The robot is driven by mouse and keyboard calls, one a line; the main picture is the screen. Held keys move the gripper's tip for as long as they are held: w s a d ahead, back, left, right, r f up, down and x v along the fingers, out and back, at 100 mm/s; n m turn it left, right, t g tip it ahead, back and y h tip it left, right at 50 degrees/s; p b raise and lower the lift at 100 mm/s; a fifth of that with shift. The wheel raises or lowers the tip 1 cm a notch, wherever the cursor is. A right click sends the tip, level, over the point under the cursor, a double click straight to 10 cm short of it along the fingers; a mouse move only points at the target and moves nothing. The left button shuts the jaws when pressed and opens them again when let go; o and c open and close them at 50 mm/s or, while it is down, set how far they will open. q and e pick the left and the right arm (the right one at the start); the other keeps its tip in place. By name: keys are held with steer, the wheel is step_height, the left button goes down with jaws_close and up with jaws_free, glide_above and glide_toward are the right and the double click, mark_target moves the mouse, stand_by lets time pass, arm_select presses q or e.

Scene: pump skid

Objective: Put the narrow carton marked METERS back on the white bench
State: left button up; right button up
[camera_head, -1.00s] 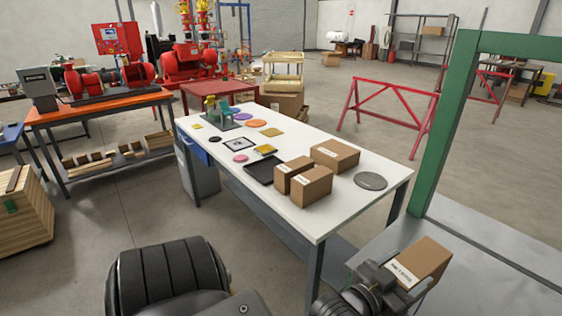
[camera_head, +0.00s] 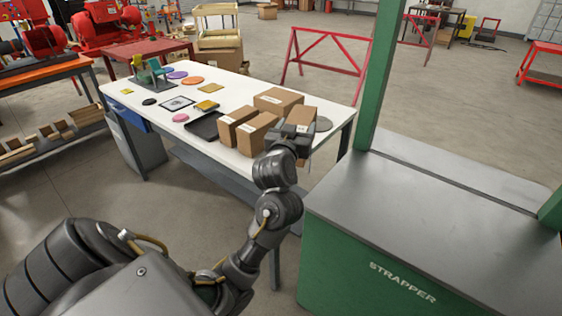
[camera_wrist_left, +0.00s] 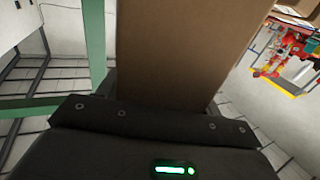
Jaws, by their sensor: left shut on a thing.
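My left gripper (camera_head: 292,136) is shut on a narrow brown carton (camera_head: 302,115) at the right end of the white bench (camera_head: 240,91). The carton has a pale label whose lettering is too small to read. I cannot tell whether it touches the bench top or hangs above it. In the left wrist view the carton (camera_wrist_left: 185,50) rises as a plain brown face from the gripper (camera_wrist_left: 155,105). My right gripper is not in view.
Several cartons stand close to the left of the held one, including a wide one (camera_head: 278,100) behind. A grey disc (camera_head: 324,124) lies just right. A black tray (camera_head: 205,126) is further left. The green strapper (camera_head: 430,220) and its post stand right of the bench.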

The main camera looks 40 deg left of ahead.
arm_select(q)
steer(key=shift+w+a+r, duration=0.15)
steer(key=shift+a+r, duration=0.15)
steer(key=shift+a, duration=0.15)
steer(key=shift+w+a+f, duration=0.1)
steer(key=shift+a+f, duration=0.1)
steer(key=shift+a, duration=0.1)
steer(key=w+a+f, duration=0.6)
steer(key=a+f, duration=0.5)
steer(key=f, duration=0.1)
steer(key=shift+w+a+f, duration=0.2)
steer(key=shift+w+f, duration=0.1)
steer(key=shift+w, duration=0.05)
